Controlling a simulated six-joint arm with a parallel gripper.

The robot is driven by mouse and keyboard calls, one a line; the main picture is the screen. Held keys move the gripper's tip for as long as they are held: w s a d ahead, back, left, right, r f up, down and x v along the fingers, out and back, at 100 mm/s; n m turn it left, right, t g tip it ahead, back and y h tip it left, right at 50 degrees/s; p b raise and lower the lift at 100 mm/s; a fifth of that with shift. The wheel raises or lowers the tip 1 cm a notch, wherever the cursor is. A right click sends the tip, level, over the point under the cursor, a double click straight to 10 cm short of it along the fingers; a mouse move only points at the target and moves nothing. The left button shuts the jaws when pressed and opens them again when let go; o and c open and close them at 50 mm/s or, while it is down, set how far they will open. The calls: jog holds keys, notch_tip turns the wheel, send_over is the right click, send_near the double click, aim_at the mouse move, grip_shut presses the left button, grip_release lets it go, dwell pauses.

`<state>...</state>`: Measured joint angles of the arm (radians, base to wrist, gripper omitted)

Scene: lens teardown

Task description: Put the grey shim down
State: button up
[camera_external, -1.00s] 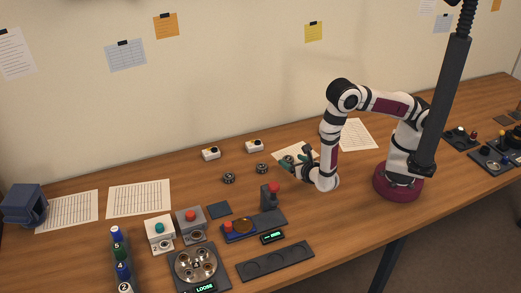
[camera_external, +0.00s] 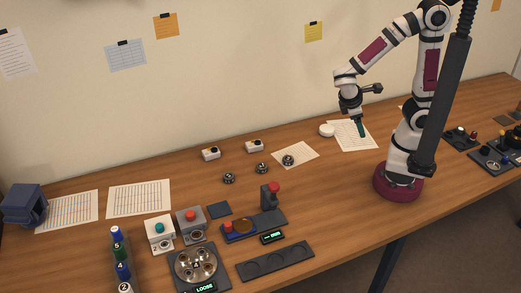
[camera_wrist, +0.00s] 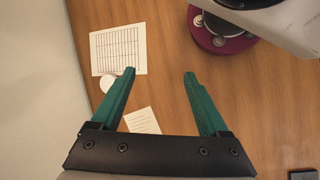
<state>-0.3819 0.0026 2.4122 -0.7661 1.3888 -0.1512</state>
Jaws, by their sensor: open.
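My gripper (camera_external: 361,130) is raised above the right part of the table, fingers pointing down. In the wrist view its two green fingers (camera_wrist: 160,74) are wide apart with only bare wood between them, so it is open and empty. I cannot make out a grey shim for certain in either view.
A white round piece (camera_external: 327,130) lies beside a printed sheet (camera_external: 355,137) near my gripper. A black tray with round recesses (camera_external: 275,262), a round metal fixture (camera_external: 196,265) and red-button devices fill the front left. Wood between the papers and my base is clear.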

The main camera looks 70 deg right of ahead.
jog(key=s+a+r+m+t+y, duration=0.2)
jog(key=s+a+r+m+y, duration=0.2)
jog(key=m+y, duration=0.3)
jog(key=m, duration=0.2)
jog(key=shift+a+m+t, duration=0.3)
jog(key=shift+a+m, duration=0.1)
